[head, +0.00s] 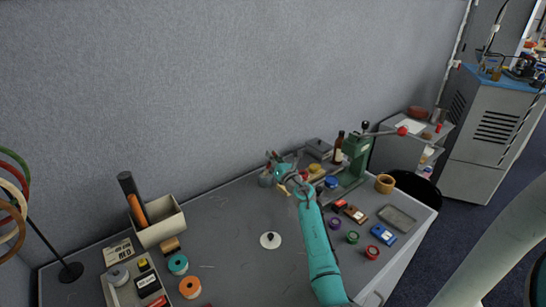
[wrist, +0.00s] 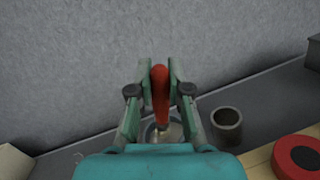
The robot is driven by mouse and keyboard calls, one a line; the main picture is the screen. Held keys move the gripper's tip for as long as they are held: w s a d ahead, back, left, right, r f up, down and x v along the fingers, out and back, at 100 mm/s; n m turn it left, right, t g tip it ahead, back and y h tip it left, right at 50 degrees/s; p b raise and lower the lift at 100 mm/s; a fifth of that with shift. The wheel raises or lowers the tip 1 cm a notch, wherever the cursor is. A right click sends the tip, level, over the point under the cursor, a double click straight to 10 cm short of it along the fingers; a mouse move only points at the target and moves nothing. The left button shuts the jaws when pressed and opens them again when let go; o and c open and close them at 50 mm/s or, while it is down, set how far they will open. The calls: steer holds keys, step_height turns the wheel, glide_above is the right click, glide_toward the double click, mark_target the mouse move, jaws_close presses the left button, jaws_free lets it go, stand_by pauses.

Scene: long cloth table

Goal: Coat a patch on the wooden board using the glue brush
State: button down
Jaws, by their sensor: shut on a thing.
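My gripper (wrist: 160,68) is shut on the red handle (wrist: 161,95) of what looks like the glue brush, between its two teal fingers. The handle points down toward a round grey metal pot (wrist: 174,134), partly hidden behind the wrist. I cannot tell whether the bristles are inside the pot. A strip of the wooden board (wrist: 259,160) shows at lower right in the wrist view, with a red and black round thing (wrist: 298,157) at its right. In the head view my gripper (head: 275,172) is at the table's back edge, near the wall; the brush is too small to tell there.
A dark grey empty cup (wrist: 227,122) stands right of the pot. In the head view a green press (head: 356,155) and a brown bottle (head: 338,147) stand to the right. A beige bin (head: 160,222) is at left. A white disc (head: 270,240) lies mid-table with free room around it.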

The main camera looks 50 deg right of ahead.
steer(key=shift+f, duration=0.4)
stand_by(0.8)
steer(key=shift+r, duration=3.55)
